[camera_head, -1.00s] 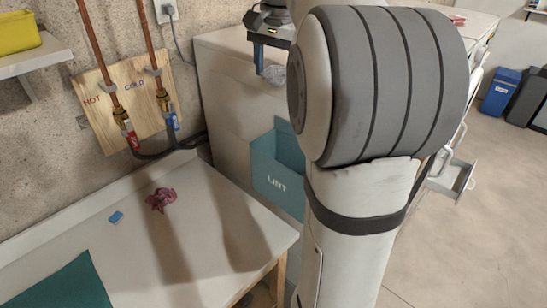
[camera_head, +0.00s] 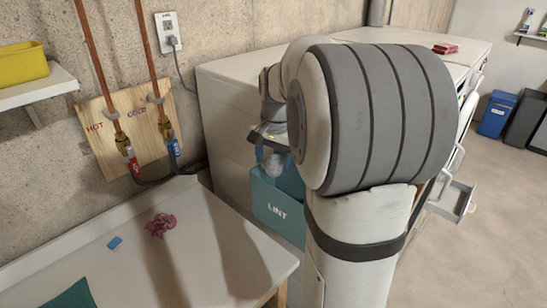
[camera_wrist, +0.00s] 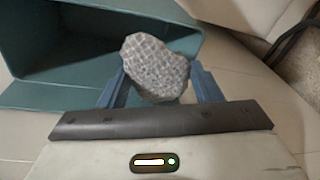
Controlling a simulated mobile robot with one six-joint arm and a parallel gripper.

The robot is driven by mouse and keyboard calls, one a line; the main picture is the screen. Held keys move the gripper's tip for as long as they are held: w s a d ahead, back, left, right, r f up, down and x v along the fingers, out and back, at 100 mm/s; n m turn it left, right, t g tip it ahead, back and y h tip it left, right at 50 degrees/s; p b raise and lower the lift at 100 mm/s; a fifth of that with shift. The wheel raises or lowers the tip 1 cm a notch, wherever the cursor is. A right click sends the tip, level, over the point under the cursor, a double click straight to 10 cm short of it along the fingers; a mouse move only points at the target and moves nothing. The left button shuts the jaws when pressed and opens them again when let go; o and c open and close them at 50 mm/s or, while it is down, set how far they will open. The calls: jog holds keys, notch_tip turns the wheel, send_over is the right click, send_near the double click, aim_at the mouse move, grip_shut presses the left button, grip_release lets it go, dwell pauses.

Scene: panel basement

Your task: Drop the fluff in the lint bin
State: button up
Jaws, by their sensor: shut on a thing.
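The fluff (camera_wrist: 156,68) is a grey, lumpy wad with a mesh-like pattern, held between the blue fingers of my gripper (camera_wrist: 158,88). In the head view the fluff (camera_head: 272,165) shows as a pale lump over the bin's opening, beside my arm. The lint bin (camera_head: 277,211) is a teal open-topped box with "LINT" on its front, against the side of the white machine. In the wrist view the bin's rim (camera_wrist: 192,62) and dark inside lie behind and to the left of the fluff. My arm hides the bin's right part.
A white table (camera_head: 215,250) stands in front of the bin, with a crumpled pink cloth (camera_head: 160,225), a blue block (camera_head: 115,243) and a teal mat (camera_head: 72,295). The white machine (camera_head: 225,115) rises behind the bin. An open drawer (camera_head: 455,202) juts out at right.

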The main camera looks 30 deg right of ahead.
aim_at(276, 165)
jog(key=shift+f+b, duration=0.3)
jog(key=shift+f, duration=0.1)
jog(key=o, duration=0.9)
jog(key=shift+o, duration=0.2)
jog(key=shift+r+p, duration=0.45)
jog(key=shift+r, duration=0.1)
notch_tip(276, 165, up, 12)
jog(key=s+b, duration=0.1)
jog(key=s, duration=0.1)
jog(key=s+a+f+n+t, duration=0.1)
jog(key=s+a+f+n, duration=0.9)
jog(key=s+a+f, duration=0.4)
jog(key=s+f, duration=0.2)
jog(key=s, duration=0.1)
jog(key=shift+s+t, duration=0.3)
jog(key=shift+s, duration=0.05)
